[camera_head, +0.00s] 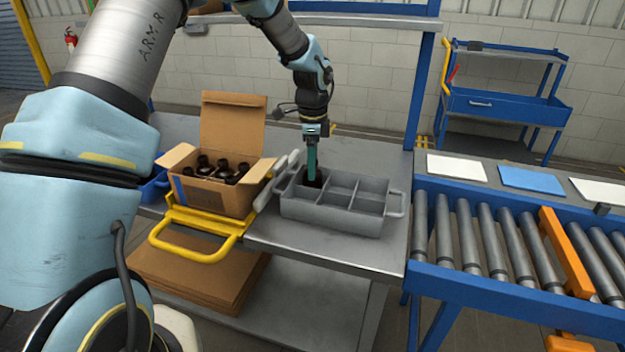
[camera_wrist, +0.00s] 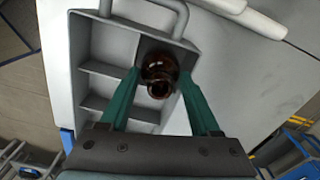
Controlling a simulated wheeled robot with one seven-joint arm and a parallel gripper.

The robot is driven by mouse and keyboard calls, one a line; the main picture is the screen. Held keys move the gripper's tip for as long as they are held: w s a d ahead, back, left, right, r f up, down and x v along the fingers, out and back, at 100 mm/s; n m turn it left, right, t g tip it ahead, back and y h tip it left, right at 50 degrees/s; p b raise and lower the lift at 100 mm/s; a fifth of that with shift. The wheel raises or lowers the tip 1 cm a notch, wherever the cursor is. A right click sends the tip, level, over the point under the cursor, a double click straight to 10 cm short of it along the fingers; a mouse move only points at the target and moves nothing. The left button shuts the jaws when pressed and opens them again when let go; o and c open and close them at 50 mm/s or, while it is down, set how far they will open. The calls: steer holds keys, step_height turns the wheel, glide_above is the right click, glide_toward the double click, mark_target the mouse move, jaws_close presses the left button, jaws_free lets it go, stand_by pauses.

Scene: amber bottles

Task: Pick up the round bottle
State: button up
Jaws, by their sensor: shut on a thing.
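A round amber bottle (camera_wrist: 160,73) shows in the wrist view between the two green fingers of my gripper (camera_wrist: 162,90). It is in an end compartment of the grey divided tray (camera_wrist: 82,30). In the head view my gripper (camera_head: 311,176) points straight down into the left rear compartment of the grey tray (camera_head: 335,214), and only a dark bit of the bottle (camera_head: 313,183) shows by the fingertips. My gripper is shut on the bottle. The bottle's base is hidden, so I cannot tell whether it touches the tray floor.
An open cardboard box (camera_head: 222,193) with several dark bottles stands left of the tray, on a yellow-handled carrier (camera_head: 200,221). A roller conveyor (camera_head: 500,240) is at the right. The other tray compartments look empty. The metal table (camera_head: 330,250) is bare in front of the tray.

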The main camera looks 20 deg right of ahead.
steer(key=c, duration=0.8)
step_height(320, 180, up, 10)
steer(key=b, duration=0.2)
steer(key=shift+b, duration=0.3)
